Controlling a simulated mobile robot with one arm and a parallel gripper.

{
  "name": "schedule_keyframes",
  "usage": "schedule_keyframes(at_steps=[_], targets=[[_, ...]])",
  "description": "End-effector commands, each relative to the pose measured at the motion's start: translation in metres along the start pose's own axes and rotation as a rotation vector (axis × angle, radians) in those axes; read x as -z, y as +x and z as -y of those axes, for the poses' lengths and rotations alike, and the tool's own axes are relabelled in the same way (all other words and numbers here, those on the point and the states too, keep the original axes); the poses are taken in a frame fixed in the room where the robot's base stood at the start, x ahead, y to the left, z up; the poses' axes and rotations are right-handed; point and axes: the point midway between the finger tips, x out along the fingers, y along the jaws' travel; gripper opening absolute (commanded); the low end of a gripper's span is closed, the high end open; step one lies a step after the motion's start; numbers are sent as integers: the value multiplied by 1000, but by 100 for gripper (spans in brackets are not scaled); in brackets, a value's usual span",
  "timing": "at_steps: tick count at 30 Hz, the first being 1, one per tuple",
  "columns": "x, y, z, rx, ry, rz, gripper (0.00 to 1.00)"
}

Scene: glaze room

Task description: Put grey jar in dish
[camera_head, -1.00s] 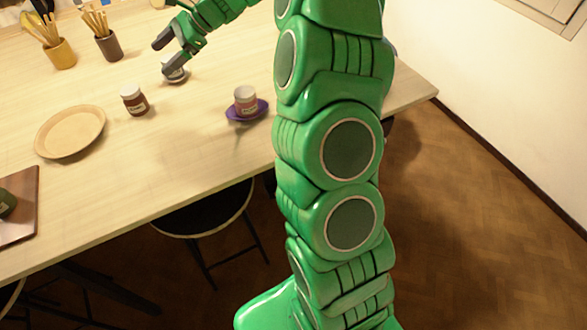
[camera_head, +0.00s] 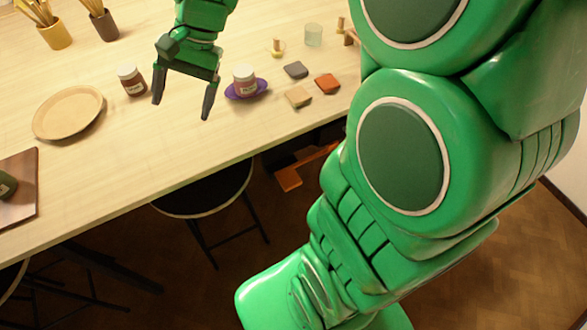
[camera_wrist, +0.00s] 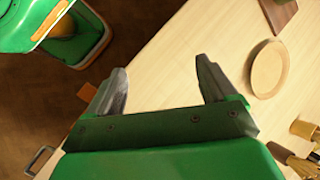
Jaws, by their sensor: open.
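My gripper (camera_head: 182,103) is open and empty above the table, and its fingers (camera_wrist: 160,80) show apart in the wrist view. A round tan dish (camera_head: 68,112) lies left of it; it also shows in the wrist view (camera_wrist: 268,68). A small jar (camera_head: 132,80) with a dark red body and white label stands between dish and gripper. Another labelled jar (camera_head: 244,79), pinkish with a pale lid, stands on a purple saucer (camera_head: 262,88) right of the gripper. No clearly grey jar shows now; the spot where a greyish one stood is covered by my gripper.
A wooden board (camera_head: 22,205) with a dark green item lies at the left edge. Brush pots (camera_head: 56,36) stand at the back left. Several small tiles (camera_head: 327,83) and a clear glass (camera_head: 313,35) lie right of the saucer. Stools (camera_head: 205,205) stand below the front edge.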

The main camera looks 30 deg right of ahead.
Motion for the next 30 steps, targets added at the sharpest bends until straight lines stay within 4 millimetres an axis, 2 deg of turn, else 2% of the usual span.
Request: schedule_keyframes(at_steps=[3, 9, 21, 25, 30], targets=[[-23, 1, -26, -65, -81, -30, 85], [-54, 4, -74, -179, -208, -66, 85], [-104, 5, -174, -407, -427, -113, 85], [-114, 4, -199, -463, -470, -120, 85], [-120, 4, -214, -496, -501, -120, 85]])
